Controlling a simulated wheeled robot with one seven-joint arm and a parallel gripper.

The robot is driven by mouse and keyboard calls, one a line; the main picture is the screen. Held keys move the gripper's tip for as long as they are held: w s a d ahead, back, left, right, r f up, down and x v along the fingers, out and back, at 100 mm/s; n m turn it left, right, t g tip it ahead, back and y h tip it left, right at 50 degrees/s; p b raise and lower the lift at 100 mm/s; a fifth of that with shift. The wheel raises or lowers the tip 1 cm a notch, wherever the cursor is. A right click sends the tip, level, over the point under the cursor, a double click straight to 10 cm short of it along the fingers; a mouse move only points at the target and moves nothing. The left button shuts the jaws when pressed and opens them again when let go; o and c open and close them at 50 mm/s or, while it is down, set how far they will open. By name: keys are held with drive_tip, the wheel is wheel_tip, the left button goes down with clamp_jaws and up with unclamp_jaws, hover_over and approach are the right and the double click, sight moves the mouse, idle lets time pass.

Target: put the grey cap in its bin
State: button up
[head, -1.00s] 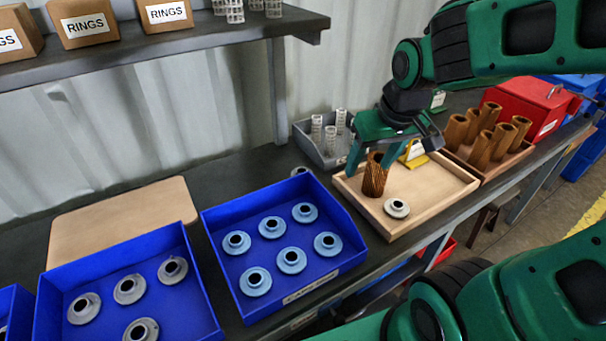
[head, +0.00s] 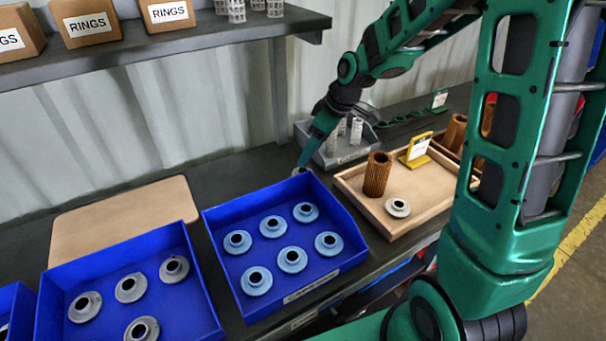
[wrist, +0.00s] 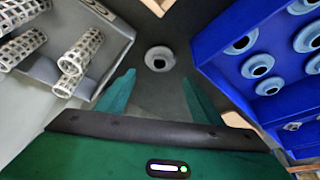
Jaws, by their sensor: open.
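A grey cap (head: 297,172) lies on the dark bench just behind the blue-cap bin, partly hidden by my gripper in the head view. In the wrist view the grey cap (wrist: 159,59) lies ahead of the fingertips, roughly centred between them. My gripper (wrist: 158,78) is open and empty; in the head view my gripper (head: 304,163) points down at this cap. The left blue bin (head: 197,270) holds several grey caps.
A blue bin (head: 345,205) with several blue caps stands close to the cap. A grey bin (head: 350,150) with white mesh tubes is on its other side.

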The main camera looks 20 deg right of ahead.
sight(303, 170)
drive_tip(key=x, duration=0.2)
drive_tip(key=shift+w+a+f, duration=0.1)
drive_tip(key=shift+f, duration=0.25)
drive_tip(key=shift+d+x, duration=0.15)
drive_tip(key=shift+x, duration=1.2)
drive_tip(key=shift+d+x, duration=0.15)
drive_tip(key=shift+x, duration=1.2)
drive_tip(key=shift+f, duration=0.1)
drive_tip(key=c, duration=0.9)
